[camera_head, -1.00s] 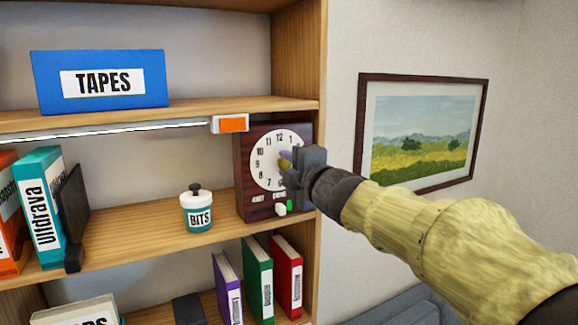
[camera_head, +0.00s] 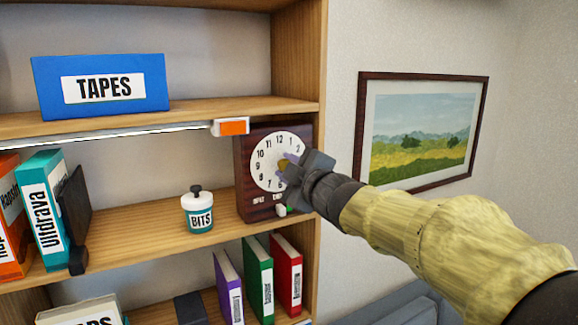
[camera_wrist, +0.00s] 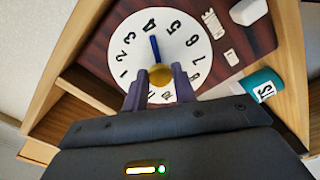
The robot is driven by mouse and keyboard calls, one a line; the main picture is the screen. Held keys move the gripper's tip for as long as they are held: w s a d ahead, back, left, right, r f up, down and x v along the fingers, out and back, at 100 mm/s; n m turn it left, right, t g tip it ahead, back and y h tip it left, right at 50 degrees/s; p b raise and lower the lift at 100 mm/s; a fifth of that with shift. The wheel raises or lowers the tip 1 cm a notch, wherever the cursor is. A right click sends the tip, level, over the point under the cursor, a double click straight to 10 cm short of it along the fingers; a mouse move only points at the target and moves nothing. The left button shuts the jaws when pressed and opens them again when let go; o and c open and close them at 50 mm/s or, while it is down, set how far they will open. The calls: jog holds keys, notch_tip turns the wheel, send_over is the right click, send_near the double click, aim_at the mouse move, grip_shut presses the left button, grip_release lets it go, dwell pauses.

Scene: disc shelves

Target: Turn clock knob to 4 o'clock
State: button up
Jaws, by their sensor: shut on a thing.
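The clock (camera_head: 243,170) is a dark wood box with a white dial (camera_head: 265,152), standing at the right end of the middle shelf. Its gold knob (camera_wrist: 160,75) is at the dial's centre, and it also shows in the head view (camera_head: 284,164). My gripper (camera_wrist: 155,83) is shut on the knob, one purple finger at each side. In the wrist view the dial appears turned over, and the dark blue hand (camera_wrist: 154,48) points at the 4. In the head view my gripper (camera_head: 287,166) hides the dial's right part and the hand.
A teal BITS jar (camera_head: 198,222) stands left of the clock, and a white switch (camera_head: 281,210) sits low on the clock's front. An orange-and-white piece (camera_head: 231,126) is on the shelf edge above. The shelf's right side panel (camera_head: 318,130) is close to my gripper.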

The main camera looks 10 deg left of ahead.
dwell(0.3)
jog(key=o, duration=1)
jog(key=p+v, duration=0.7)
jog(key=v, duration=1)
jog(key=shift+s, duration=0.2)
jog(key=shift+d, duration=0.15)
